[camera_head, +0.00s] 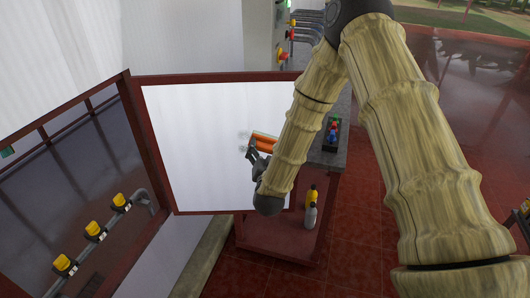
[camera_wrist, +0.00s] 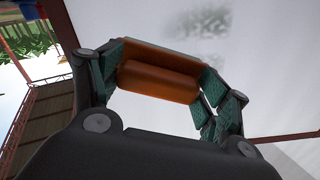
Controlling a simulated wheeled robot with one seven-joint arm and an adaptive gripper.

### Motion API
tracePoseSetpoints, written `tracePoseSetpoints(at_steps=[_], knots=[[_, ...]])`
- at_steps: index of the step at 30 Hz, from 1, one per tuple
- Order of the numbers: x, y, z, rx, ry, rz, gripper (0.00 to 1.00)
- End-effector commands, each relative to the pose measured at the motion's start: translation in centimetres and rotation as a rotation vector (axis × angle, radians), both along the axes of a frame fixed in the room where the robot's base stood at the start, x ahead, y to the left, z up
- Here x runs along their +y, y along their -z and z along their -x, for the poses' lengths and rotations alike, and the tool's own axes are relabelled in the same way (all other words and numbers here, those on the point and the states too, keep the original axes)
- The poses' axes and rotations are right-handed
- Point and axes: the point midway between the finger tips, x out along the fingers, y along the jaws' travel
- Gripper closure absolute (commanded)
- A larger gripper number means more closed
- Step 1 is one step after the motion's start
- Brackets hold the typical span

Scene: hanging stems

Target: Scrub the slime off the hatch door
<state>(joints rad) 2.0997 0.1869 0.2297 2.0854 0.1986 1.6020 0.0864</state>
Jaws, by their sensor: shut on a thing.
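The hatch door (camera_head: 190,140) is a white panel in a dark red frame, standing upright at the middle left in the head view. It also fills most of the wrist view (camera_wrist: 265,50). Faint grey slime smudges (camera_wrist: 205,32) show on it just beyond the tool; one also shows in the head view (camera_head: 243,135). My gripper (camera_wrist: 160,85) is shut on an orange block-like scrubber (camera_wrist: 160,82), its green-padded fingers at both ends. In the head view the scrubber (camera_head: 264,142) is close to the panel; I cannot tell whether it touches. My arm hides the door's right part.
A yellow bottle (camera_head: 311,197) and a grey bottle (camera_head: 310,216) stand low right of the door. A dark tray (camera_head: 331,134) with small coloured items lies on a grey ledge. Yellow-capped fittings (camera_head: 95,229) line a pipe at lower left. Red tiled floor (camera_head: 350,240) is open below.

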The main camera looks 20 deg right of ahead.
Motion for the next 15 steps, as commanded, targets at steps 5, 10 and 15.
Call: tracePoseSetpoints(at_steps=[5,10,15], knots=[[-0.08,-0.03,-0.29,-0.001,0.000,0.000,0.43],[-0.14,-0.03,-0.53,-0.001,0.000,0.000,0.43],[-0.20,-0.04,-0.77,-0.001,0.000,0.000,0.43]])
